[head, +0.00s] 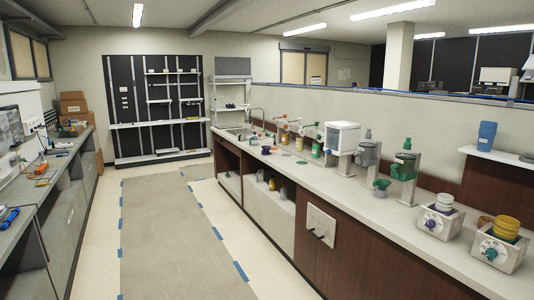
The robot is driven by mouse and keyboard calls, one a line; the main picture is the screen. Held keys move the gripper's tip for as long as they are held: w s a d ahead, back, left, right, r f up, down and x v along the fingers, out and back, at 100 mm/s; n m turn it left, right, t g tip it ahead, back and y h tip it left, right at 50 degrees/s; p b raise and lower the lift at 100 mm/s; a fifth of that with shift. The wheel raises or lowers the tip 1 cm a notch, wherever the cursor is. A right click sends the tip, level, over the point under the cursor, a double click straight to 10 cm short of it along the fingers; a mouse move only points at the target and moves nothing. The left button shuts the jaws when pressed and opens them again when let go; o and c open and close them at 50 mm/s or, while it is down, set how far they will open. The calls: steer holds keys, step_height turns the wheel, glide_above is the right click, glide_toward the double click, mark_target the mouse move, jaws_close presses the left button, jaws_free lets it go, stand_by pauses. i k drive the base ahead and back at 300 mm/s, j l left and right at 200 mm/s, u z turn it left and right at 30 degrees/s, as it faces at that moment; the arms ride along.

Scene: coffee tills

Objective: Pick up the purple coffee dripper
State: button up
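A small purple object (266,149), which looks like the coffee dripper, stands on the long white counter (345,196) toward its far half. It is small at this distance, so its exact shape is hard to tell. My gripper and arm do not show in the head view.
A white-topped machine (342,138) and green-topped grinder (405,170) stand along the counter. A dark green item (381,187) sits near its front edge. A grey aisle floor (175,235) lies clear to the left.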

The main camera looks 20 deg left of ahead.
mark_target(266, 149)
steer(key=i+j+u, duration=0.4)
steer(key=j, duration=0.15)
steer(key=i+j+u, duration=0.75)
steer(key=i, duration=0.15)
steer(key=i+j+u, duration=0.1)
steer(key=i+u, duration=0.25)
steer(key=i, duration=1.6)
steer(key=i+z, duration=0.15)
steer(key=i, duration=0.55)
steer(key=i+j+z, duration=0.15)
steer(key=i, duration=0.55)
steer(key=i+l+z, duration=0.1)
steer(key=i+z, duration=0.3)
steer(key=i+j+z, duration=0.1)
steer(key=i+z, duration=0.3)
steer(key=i, duration=0.25)
steer(key=i+j+z, duration=0.2)
steer(key=i+z, duration=0.6)
steer(key=i+j+z, duration=0.1)
steer(key=i+z, duration=0.25)
steer(key=i, duration=0.2)
